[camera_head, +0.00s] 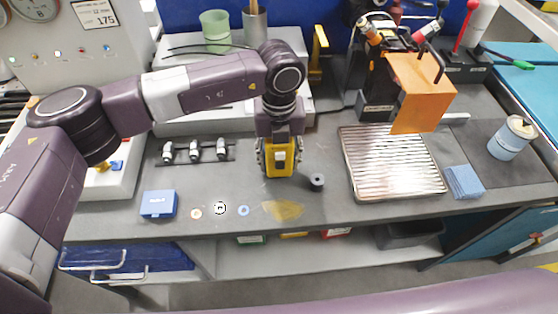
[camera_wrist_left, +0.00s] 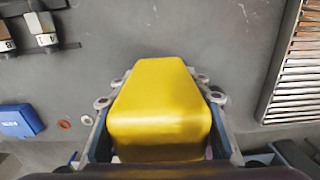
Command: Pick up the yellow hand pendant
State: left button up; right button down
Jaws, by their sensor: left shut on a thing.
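The yellow hand pendant (camera_head: 280,161) is in my left gripper (camera_head: 279,150) above the middle of the grey bench. My left gripper is shut on it, with a finger on each side. In the left wrist view the pendant (camera_wrist_left: 160,105) fills the middle, its yellow face between the two finger linkages. A soft yellow patch (camera_head: 283,210) lies on the bench in front of the pendant. I cannot tell the exact gap between pendant and bench. My right gripper does not show; a purple arm link of mine crosses the bottom of the head view.
A ribbed metal plate (camera_head: 392,163) lies to the right, with a blue cloth (camera_head: 464,181) and a can (camera_head: 511,138) beyond it. A small black cylinder (camera_head: 317,182) stands close by. A blue box (camera_head: 158,203) and small rings lie left. An orange panel (camera_head: 421,92) stands behind.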

pick_arm(q)
notch_tip(320, 180, up, 19)
jog(key=b, duration=0.3)
jog(key=shift+f, duration=0.2)
